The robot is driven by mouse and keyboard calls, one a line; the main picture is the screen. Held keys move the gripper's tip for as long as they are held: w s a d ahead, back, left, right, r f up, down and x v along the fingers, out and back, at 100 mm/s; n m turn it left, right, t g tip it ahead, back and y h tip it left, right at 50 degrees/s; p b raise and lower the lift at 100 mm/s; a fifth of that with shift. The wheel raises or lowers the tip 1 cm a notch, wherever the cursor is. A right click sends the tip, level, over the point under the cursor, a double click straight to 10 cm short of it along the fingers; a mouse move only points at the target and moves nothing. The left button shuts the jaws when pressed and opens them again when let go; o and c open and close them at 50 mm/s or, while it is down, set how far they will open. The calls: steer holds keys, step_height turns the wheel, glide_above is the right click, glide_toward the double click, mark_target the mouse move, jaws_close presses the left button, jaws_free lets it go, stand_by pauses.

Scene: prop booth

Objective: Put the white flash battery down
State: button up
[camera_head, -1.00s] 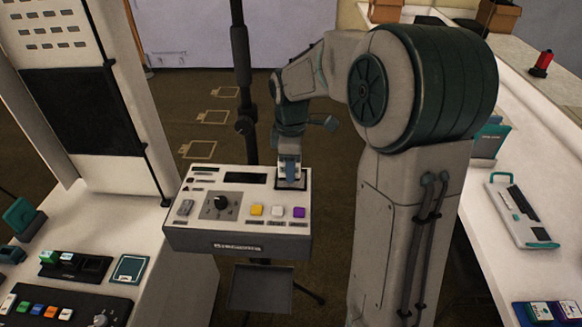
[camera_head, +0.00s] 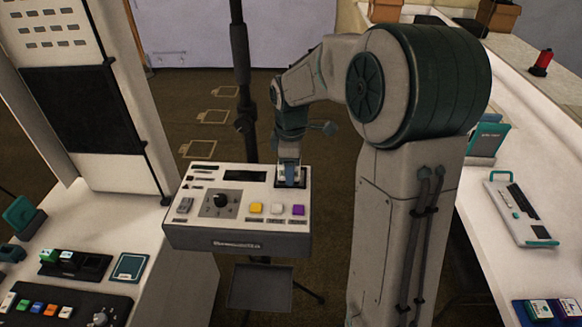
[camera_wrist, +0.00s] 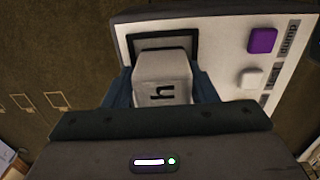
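The white flash battery (camera_wrist: 163,68) is a pale block with a dark mark on its near face. In the wrist view it sits between the two blue fingers of my gripper (camera_wrist: 163,84), which appear to press on its sides. Beyond it is a dark-framed square bay (camera_wrist: 191,40) on the white control box (camera_head: 188,236). In the head view my gripper (camera_head: 289,181) points down at this bay at the box's back right. My fingers hide most of the battery there, and I cannot tell how deep it sits in the bay.
Yellow (camera_head: 256,208), white (camera_head: 277,209) and purple (camera_head: 298,210) buttons are in front of the bay, with a black knob (camera_head: 221,201) to the left. A black stand pole (camera_head: 243,80) rises behind the box. White counters flank it, the right one (camera_head: 497,245) holding a white device (camera_head: 521,210).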

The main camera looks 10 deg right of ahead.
steer(key=shift+s+f+g, duration=0.3)
steer(key=shift+s+f, duration=0.15)
steer(key=shift+f, duration=0.3)
steer(key=r, duration=1.2)
steer(key=shift+w+p, duration=0.25)
steer(key=shift+p, duration=0.05)
steer(key=shift+s+a+r, duration=0.1)
steer(key=shift+r, duration=0.6)
steer(key=shift+s+r, duration=0.1)
steer(key=shift+s, duration=0.2)
steer(key=s+f+m+t, duration=0.1)
steer(key=s+f+m, duration=0.2)
steer(key=s+m, duration=0.4)
steer(key=s+f+m+t, duration=0.2)
steer(key=s+m, duration=0.5)
steer(key=s, duration=0.6)
steer(key=shift+s+f, duration=0.2)
steer(key=shift+f, duration=0.45)
